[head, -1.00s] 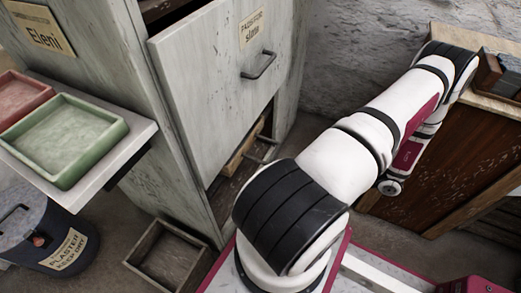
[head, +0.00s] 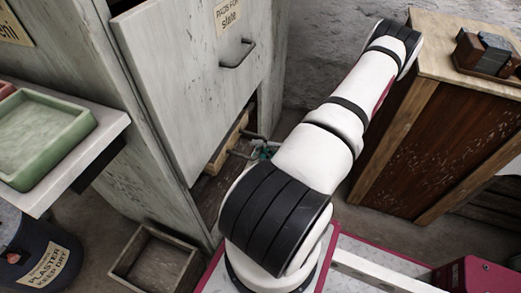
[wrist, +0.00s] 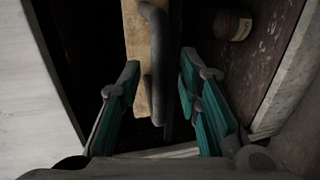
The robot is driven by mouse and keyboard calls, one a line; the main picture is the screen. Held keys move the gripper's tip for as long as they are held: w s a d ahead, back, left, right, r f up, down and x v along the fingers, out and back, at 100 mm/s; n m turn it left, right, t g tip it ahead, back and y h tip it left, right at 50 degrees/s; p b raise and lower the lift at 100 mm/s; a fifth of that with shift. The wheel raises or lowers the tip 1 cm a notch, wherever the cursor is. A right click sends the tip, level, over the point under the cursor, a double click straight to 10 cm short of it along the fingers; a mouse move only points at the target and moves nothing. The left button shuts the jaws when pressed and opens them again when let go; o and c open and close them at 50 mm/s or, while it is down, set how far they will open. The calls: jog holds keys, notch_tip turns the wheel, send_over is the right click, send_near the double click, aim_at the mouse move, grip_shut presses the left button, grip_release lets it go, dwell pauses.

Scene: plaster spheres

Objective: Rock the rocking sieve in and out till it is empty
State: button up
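The rocking sieve (head: 226,147) appears to be the wooden-framed piece low in the opening under the cabinet's grey front panel. Its dark bar handle (head: 246,152) sticks out of the opening. In the wrist view the pale wooden frame (wrist: 135,45) and the dark handle (wrist: 156,50) run up the middle. My gripper (wrist: 160,68) is open, with one teal-padded finger on each side of the handle and gaps between. In the head view only a bit of my gripper (head: 265,152) shows beside the handle; my arm hides the rest. The sieve's contents are hidden.
The grey cabinet panel (head: 185,85) hangs above the opening. A small jar (wrist: 234,25) lies inside on the right. An empty wooden box (head: 158,262) sits on the floor. A green tray (head: 40,140) is on a shelf at left. A wooden cabinet (head: 425,150) stands at right.

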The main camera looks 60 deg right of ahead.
aim_at(225, 138)
jog(key=shift+w, duration=0.1)
grip_shut()
jog(key=r+p+x, duration=0.1)
jog(key=x, duration=0.7)
jog(key=r+p+x, duration=0.1)
jog(key=x, duration=0.4)
jog(key=shift+w+d+r+p, duration=0.1)
jog(key=shift+w+r+p, duration=0.2)
jog(key=shift+w+r, duration=0.05)
grip_release()
jog(key=shift+w, duration=0.1)
jog(key=a+v, duration=0.1)
jog(key=v, duration=1.1)
jog(key=shift+d, duration=0.4)
